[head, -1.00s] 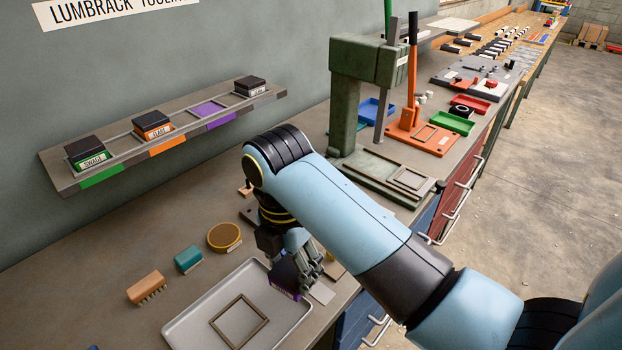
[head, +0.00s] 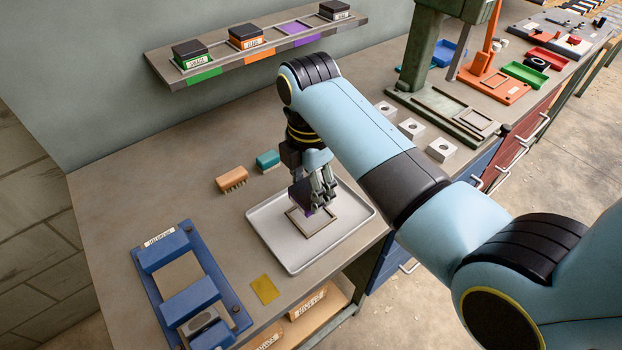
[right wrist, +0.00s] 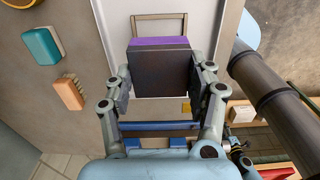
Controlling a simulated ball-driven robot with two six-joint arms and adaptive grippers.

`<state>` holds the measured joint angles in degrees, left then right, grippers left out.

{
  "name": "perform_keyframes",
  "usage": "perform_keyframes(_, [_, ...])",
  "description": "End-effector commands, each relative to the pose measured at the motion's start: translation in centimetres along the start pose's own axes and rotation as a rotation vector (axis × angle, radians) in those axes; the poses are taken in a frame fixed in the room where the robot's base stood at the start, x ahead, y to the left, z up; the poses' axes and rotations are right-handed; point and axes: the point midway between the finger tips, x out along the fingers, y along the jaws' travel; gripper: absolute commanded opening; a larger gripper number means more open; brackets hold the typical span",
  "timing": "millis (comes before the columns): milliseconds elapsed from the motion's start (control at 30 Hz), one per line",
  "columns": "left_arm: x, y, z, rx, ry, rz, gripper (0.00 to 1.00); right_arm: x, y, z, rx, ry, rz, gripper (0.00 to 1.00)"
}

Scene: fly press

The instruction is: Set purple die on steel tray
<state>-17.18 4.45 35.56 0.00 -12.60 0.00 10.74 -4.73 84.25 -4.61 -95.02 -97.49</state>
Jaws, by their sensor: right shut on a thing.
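The purple die (head: 301,192), a dark block with a purple band, is in my right gripper (head: 322,197). The right wrist view shows the die (right wrist: 160,68) between the two fingers of the gripper (right wrist: 164,88). The steel tray (head: 282,253) is a light grey shallow tray on the bench, with a thin square frame outline (head: 318,232) in it. The die is over the tray, at the back left of that outline. I cannot tell whether it touches the tray. My left gripper is not in view.
A shelf (head: 255,55) behind holds dark dies over green, orange and dark labels; its purple-marked slot (head: 299,28) is empty. An orange brush (head: 231,178) and a teal block (head: 268,160) lie behind the tray. A blue fixture (head: 190,285) stands left, and a green press (head: 425,65) right.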

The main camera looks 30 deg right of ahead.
Motion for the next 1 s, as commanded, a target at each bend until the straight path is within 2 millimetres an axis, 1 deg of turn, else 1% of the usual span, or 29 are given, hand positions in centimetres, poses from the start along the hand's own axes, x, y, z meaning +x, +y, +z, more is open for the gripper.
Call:
perform_keyframes(100, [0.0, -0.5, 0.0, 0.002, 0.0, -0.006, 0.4, 1.1, 0.1, 0.1, 0.0, -0.001, 0.001, 0.0])
perform_keyframes(233, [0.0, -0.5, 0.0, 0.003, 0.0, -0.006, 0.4, 2.4, 0.0, 0.1, 0.001, -0.001, 0.001, 0.0])
perform_keyframes(400, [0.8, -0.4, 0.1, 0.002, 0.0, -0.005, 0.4, 3.8, 0.1, 0.1, 0.0, -0.001, 0.003, 0.0])
perform_keyframes(600, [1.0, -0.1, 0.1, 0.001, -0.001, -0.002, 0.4, 4.5, 0.1, 0.1, 0.0, -0.001, 0.002, 0.0])
perform_keyframes(1000, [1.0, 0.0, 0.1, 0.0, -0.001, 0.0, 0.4, 4.5, 0.1, 0.1, 0.0, -0.001, 0.003, 0.0])
